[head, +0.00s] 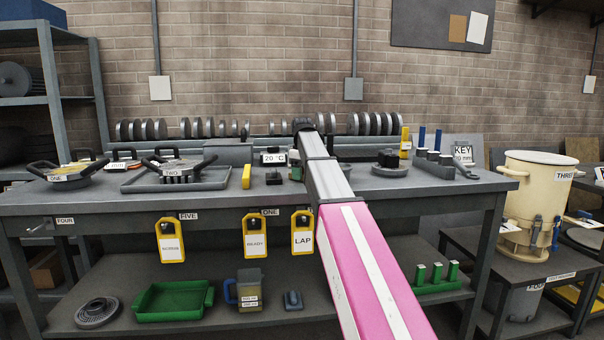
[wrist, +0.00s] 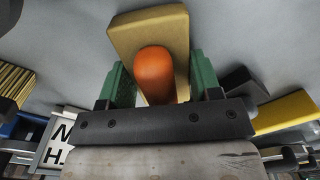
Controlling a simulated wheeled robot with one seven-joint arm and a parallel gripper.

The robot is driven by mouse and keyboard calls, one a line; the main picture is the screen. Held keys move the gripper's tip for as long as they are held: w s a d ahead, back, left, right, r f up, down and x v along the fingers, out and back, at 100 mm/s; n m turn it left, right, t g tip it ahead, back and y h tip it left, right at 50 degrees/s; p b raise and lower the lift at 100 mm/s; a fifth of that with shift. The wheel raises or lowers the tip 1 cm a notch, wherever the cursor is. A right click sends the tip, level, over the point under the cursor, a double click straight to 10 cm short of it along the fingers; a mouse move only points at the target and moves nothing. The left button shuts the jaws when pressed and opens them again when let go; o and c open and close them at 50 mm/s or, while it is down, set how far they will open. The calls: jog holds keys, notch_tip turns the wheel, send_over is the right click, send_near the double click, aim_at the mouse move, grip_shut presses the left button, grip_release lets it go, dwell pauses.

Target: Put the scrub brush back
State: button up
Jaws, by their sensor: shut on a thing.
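The scrub brush, a tan block with a rounded orange handle (wrist: 155,72), is between the green fingers of my gripper (wrist: 160,85) in the wrist view. The gripper is shut on the handle, and the tan block (wrist: 150,32) lies beyond it. The bristles do not show. In the head view my arm reaches over the grey workbench (head: 100,203) toward its back half. The arm largely hides the gripper there, and I cannot make out the brush. I cannot tell whether the brush touches a surface.
A yellow block (wrist: 287,112) and a dark block (wrist: 243,84) are right of the gripper in the wrist view. A lettered white card (wrist: 58,140) is at left. A grey tray (head: 133,183), a yellow bar (head: 246,176) and a row of discs (head: 190,128) are on the bench.

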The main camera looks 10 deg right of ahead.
jog(key=shift+f, duration=0.15)
dwell(0.3)
jog(key=o, duration=1.6)
jog(key=shift+r, duration=4.5)
